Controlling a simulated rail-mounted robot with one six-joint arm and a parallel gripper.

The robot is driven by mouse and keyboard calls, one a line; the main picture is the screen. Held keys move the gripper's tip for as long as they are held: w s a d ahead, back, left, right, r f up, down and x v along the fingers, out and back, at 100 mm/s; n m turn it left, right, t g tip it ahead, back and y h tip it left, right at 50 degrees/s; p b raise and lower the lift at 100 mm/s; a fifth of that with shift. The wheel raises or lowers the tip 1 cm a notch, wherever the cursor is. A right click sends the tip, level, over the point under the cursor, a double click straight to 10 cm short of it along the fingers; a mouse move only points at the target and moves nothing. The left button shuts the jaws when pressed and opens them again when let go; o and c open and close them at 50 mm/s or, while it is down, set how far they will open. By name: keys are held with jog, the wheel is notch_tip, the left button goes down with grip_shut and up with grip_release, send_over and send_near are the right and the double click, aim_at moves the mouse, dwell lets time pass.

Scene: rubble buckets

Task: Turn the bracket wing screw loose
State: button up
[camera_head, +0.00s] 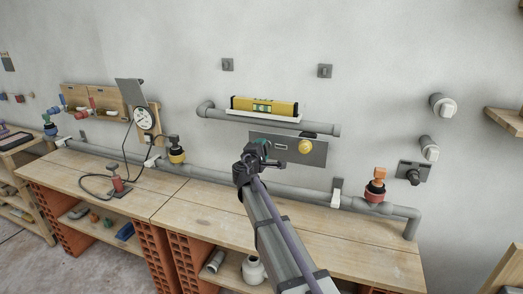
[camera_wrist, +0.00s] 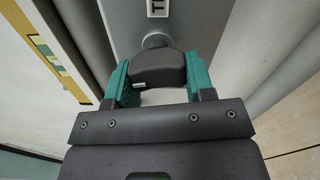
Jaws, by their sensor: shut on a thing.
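The wing screw (camera_wrist: 158,68) is a dark grey winged head on a round silver collar, set against a grey plate in the wrist view. My gripper (camera_wrist: 158,76) has its green fingers on either side of the head and is shut on it. In the head view my gripper (camera_head: 262,152) is at the left part of the grey bracket plate (camera_head: 318,157) on the wall and hides the screw there. A small label (camera_wrist: 157,8) shows on the plate beyond the screw.
A yellow spirit level (camera_head: 264,105) rests above a grey pipe (camera_head: 318,127) over the plate. A yellow round knob (camera_head: 306,146) is on the plate's right part. A long pipe (camera_head: 290,191) with valves runs below, above the wooden bench (camera_head: 355,240).

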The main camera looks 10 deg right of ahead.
dwell(0.3)
jog(key=o, duration=0.9)
jog(key=v, duration=1)
jog(key=shift+s+a, duration=0.2)
jog(key=shift+s, duration=0.15)
